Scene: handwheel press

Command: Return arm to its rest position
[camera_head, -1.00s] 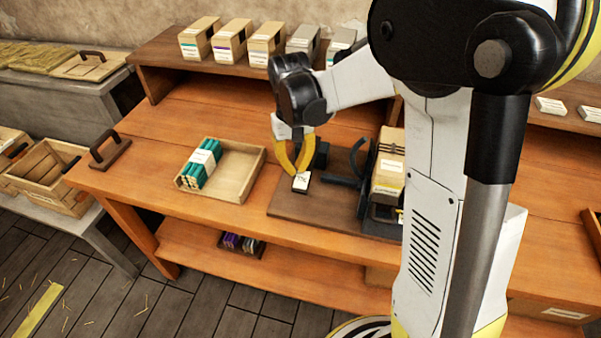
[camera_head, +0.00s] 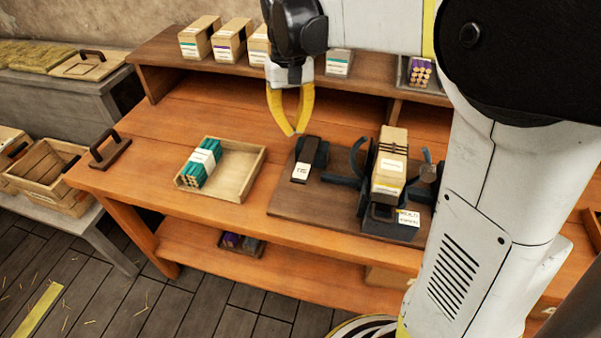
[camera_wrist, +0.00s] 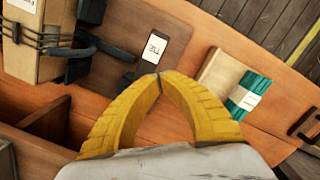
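My gripper (camera_head: 292,133) has two yellow curved fingers and hangs above the wooden workbench (camera_head: 150,185), behind the press board. Its fingertips meet or nearly meet, and nothing shows between them in the wrist view (camera_wrist: 158,78). The press (camera_head: 396,222) stands on a dark board, with a beige box (camera_head: 389,165) held in it. A black block with a white label (camera_head: 301,171) sits at the board's left; it also shows in the wrist view (camera_wrist: 152,48), beyond the fingertips.
A wooden tray (camera_head: 240,178) with a teal bundle (camera_head: 199,164) lies left of the board. Several boxes (camera_head: 229,42) line the raised back shelf (camera_head: 165,65). A wooden crate (camera_head: 45,175) stands at far left. Bare bench lies between tray and shelf.

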